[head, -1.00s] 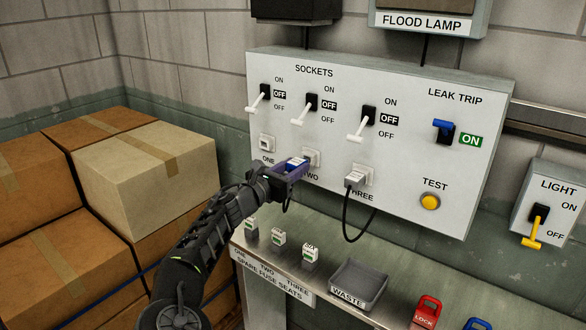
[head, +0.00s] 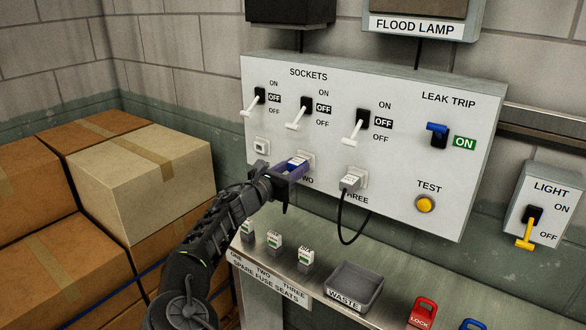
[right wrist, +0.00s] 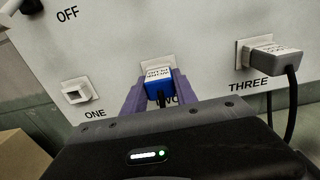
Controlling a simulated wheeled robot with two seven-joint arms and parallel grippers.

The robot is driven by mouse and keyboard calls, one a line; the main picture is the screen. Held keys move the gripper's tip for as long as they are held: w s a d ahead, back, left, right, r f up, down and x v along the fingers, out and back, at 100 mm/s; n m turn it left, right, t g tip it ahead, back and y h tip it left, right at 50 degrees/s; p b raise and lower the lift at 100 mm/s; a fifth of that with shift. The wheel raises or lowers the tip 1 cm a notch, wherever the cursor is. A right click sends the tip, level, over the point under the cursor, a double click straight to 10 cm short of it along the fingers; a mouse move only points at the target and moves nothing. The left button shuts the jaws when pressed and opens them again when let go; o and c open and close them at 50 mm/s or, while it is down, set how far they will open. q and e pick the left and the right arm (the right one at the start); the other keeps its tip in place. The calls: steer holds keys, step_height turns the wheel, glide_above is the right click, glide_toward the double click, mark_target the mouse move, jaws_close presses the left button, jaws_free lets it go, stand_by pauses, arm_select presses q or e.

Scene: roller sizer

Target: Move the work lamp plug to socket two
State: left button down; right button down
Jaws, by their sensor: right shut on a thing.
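The blue plug (head: 297,163) with a white label is at socket two (head: 308,158), its front end at or against the socket plate. I cannot tell whether it is fully seated. My right gripper (head: 291,171) is shut on it, purple fingers on either side. The blue plug also shows in the right wrist view (right wrist: 158,85), facing socket two (right wrist: 157,62). The label is too small to read surely. Socket one (head: 261,146) is empty. A grey plug (head: 350,183) with a black cord sits in socket three (head: 362,177). My left gripper is out of view.
Three socket switches (head: 302,114) are by OFF labels. The leak trip switch (head: 438,134) is by ON. A steel shelf (head: 322,314) below carries fuses (head: 275,243), a waste tray (head: 354,287) and a red lock (head: 424,311). Cardboard boxes (head: 140,180) stand at left.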

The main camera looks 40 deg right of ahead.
steer(key=c, duration=0.9)
jaws_free()
steer(key=shift+s+a+f, duration=0.1)
steer(key=shift+a, duration=0.25)
steer(key=b+v, duration=0.2)
steer(key=v, duration=0.5)
